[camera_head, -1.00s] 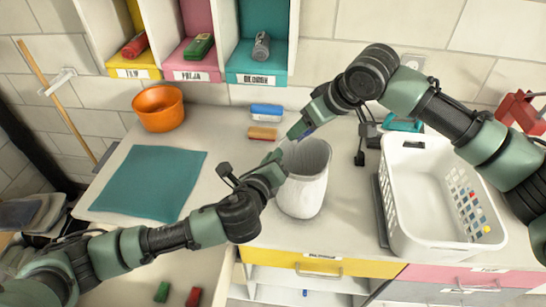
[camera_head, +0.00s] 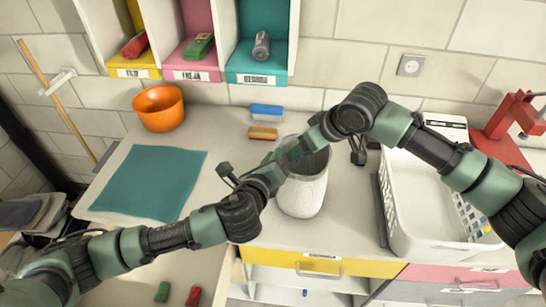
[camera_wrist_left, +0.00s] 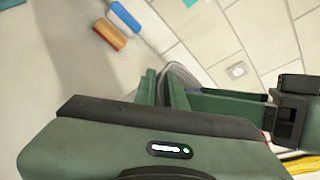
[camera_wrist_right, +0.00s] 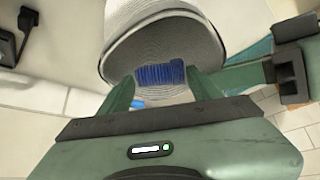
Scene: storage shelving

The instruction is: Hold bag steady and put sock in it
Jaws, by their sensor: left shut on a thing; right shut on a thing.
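A white, ribbed bag (camera_head: 302,192) stands upright and open on the counter. My left gripper (camera_head: 281,165) is shut on its left rim; the greyish rim also shows by the fingers in the left wrist view (camera_wrist_left: 182,76). My right gripper (camera_head: 300,150) is over the bag's mouth, shut on a blue sock. In the right wrist view the blue ribbed sock (camera_wrist_right: 161,74) is between the fingertips, in front of the bag's opening (camera_wrist_right: 120,62). How deep the sock sits in the bag I cannot tell.
A white basket (camera_head: 398,222) stands right of the bag, partly under my right arm. A blue-and-white brush (camera_head: 266,110) and an orange-brown one (camera_head: 262,133) lie behind the bag. A teal mat (camera_head: 150,183) and an orange bowl (camera_head: 158,108) are on the left.

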